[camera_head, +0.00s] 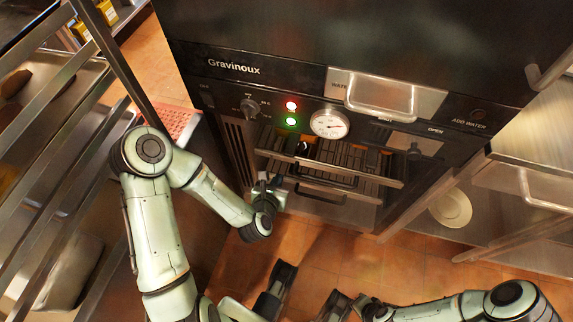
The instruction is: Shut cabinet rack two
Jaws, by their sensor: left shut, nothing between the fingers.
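The black Gravinoux cabinet (235,90) stands at the centre, with its racks in the opening below the dial. A slatted rack (372,172) sticks out of the opening, with a dark handle along its front. A second dark handle (320,196) shows just below it. I cannot tell which rack is number two. My left gripper (270,182) is shut and empty at the left front of the racks, close to the left end of the handles; whether it touches them I cannot tell.
A metal shelf rack with trays (90,85) stands along the left side. A red perforated tray (178,122) lies beside the cabinet. A steel counter (535,150) and a round pale plate (450,208) are on the right.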

